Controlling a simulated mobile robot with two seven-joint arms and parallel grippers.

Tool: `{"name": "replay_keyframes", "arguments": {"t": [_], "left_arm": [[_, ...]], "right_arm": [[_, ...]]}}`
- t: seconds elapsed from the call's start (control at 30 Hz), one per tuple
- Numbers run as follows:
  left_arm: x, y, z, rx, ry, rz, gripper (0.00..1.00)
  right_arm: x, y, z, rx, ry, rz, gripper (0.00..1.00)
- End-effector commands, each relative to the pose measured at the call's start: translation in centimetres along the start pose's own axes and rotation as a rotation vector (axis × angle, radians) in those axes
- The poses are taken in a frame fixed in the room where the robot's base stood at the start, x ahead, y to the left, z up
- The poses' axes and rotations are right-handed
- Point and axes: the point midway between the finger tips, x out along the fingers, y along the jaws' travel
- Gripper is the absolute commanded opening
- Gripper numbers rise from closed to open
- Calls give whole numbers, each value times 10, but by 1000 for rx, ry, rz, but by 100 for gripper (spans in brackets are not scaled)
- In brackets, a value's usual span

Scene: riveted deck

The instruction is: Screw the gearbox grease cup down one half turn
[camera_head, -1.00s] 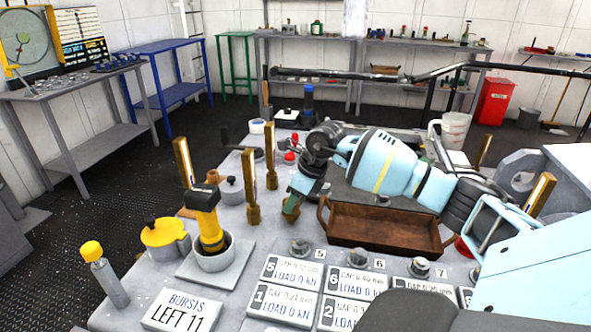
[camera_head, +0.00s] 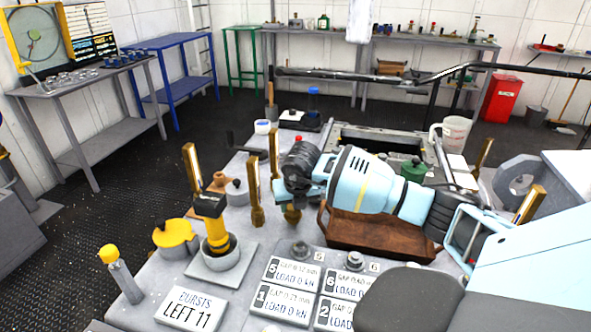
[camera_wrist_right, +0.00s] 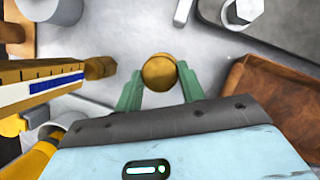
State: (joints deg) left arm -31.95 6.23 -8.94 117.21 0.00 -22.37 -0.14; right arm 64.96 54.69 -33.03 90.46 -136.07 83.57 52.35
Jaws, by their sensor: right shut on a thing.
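The brass-coloured round grease cup (camera_wrist_right: 160,72) sits between the two green fingers of my right gripper (camera_wrist_right: 160,78) in the wrist view. The fingers are closed on its sides, and its domed top faces the camera. In the head view my right gripper (camera_head: 291,213) points down at the grey deck, just left of the brown tray. There the wrist and fingers hide most of the cup, so any thread or seat below it is hidden. My left gripper is not in view.
Upright brass gauges (camera_head: 255,190) stand close left of my right gripper. A rusty brown tray (camera_head: 365,233) lies close to its right. A yellow-handled tool (camera_head: 212,222) stands in a grey cup farther left. Load plates (camera_head: 290,273) lie in front. A green lidded pot (camera_head: 413,169) stands behind my arm.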

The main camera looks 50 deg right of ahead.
Motion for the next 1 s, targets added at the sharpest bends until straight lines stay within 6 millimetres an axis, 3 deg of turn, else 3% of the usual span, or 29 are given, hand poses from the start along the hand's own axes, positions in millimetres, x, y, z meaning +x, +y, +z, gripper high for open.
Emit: {"name": "replay_keyframes", "arguments": {"t": [0.6,1.0], "left_arm": [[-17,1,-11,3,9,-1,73],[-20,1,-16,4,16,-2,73]], "right_arm": [[-4,5,6,541,-6,-216,16],[-3,6,7,783,-7,-315,16]]}}
